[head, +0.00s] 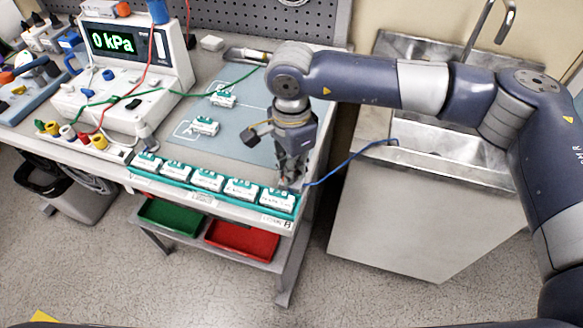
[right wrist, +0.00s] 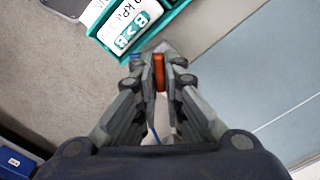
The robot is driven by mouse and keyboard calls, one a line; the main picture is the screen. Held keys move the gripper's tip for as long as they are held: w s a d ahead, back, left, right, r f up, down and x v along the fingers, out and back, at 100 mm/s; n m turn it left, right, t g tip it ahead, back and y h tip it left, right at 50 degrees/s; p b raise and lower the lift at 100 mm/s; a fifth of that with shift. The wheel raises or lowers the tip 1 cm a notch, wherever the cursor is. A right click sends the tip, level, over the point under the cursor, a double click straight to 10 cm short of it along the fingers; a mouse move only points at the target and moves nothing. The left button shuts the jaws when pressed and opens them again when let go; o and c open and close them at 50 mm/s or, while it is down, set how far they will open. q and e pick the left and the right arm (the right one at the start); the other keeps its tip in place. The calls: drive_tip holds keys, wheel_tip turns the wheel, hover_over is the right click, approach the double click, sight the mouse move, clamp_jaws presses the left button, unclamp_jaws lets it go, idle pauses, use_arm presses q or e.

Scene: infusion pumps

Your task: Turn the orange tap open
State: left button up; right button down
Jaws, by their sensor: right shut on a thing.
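The orange tap (right wrist: 159,72) shows in the right wrist view as a narrow upright orange piece between my fingertips. My right gripper (right wrist: 160,75) is shut on it, one fingertip on each side. In the head view my right gripper (head: 289,182) points down at the right end of the teal rack (head: 230,197), by the last white unit (head: 277,199). The tap is hidden behind the fingers there. A white unit with a kPa label (right wrist: 130,22) sits just beyond the fingertips in the right wrist view. My left gripper is not in view.
Two loose white units lie on the blue mat (head: 247,148). A blue tube (head: 345,167) runs right toward the metal sink (head: 460,150). Green and red bins (head: 240,241) are below the bench.

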drive_tip(key=shift+r, duration=0.1)
drive_tip(key=c, duration=1.7)
unclamp_jaws()
wheel_tip(320, 180, up, 12)
drive_tip(key=shift+a, duration=0.1)
